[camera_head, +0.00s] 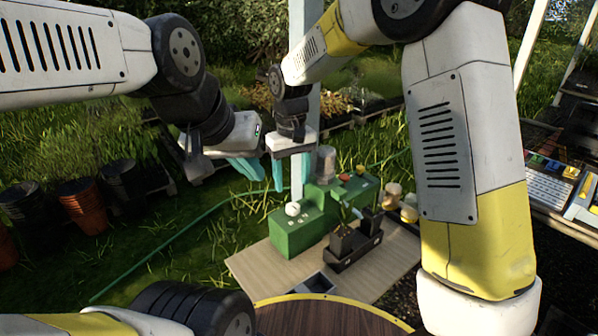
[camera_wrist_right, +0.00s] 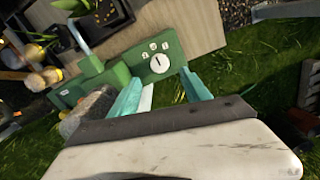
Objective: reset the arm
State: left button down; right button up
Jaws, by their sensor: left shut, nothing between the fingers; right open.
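My left arm reaches in from the left in the head view. Its gripper (camera_head: 247,167) has teal fingers and is shut and empty, held in the air left of the green machine (camera_head: 295,235). My right arm comes down from the top right and bends back toward the middle. Its gripper (camera_head: 291,172) hangs close beside the left one, fingers down. In the right wrist view the two teal fingers of this gripper (camera_wrist_right: 161,90) are apart with nothing held between them. The green machine's dial face (camera_wrist_right: 158,62) shows beyond the fingertips.
The green machine stands on a pale wooden board (camera_head: 255,270) with a black tube holder (camera_head: 353,245) in front. Stacked pots (camera_head: 85,205) stand at the left on grass. A bench with a keyboard (camera_head: 550,187) is at the right. A round brown table (camera_head: 325,318) is near the front.

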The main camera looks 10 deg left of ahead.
jog(key=s+d+r+m+t+y, duration=0.1)
jog(key=s+d+r+m, duration=0.15)
jog(key=d+r, duration=0.45)
jog(key=s+d+r+m+t+y, duration=0.1)
jog(key=s+d+r+t, duration=0.1)
jog(key=s+d+r, duration=0.45)
jog(key=s+d+m+t, duration=0.2)
jog(key=s+d+t, duration=0.1)
jog(key=s+d, duration=0.6)
jog(key=shift+s+d+r+m, duration=0.25)
jog(key=shift+s+d+m, duration=0.1)
jog(key=shift+d, duration=0.7)
